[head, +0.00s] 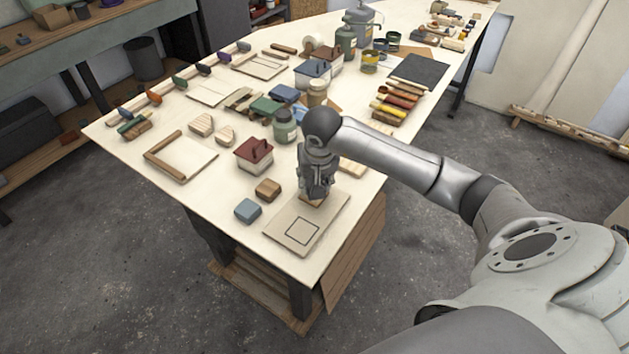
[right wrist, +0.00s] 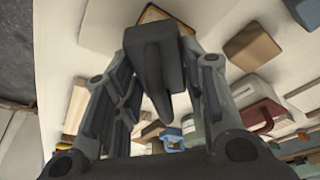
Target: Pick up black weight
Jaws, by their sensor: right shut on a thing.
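My right gripper (head: 316,190) points down over the upper part of a thin wooden board near the table's front corner. In the right wrist view, the gripper (right wrist: 155,95) is shut on a dark block with a tapered end, which looks like the black weight (right wrist: 153,50). In the head view the weight is largely hidden by the fingers. A small brown wooden piece (head: 312,201) shows just under the fingertips; whether the weight touches it I cannot tell. My left gripper is in neither view.
The board (head: 275,235) has a black square outline, empty. Left of it are a blue-grey block (head: 248,210), a brown block (head: 268,189) and a red-lidded box (head: 254,154). A green-grey jar (head: 285,128) stands behind. The table edge is close in front.

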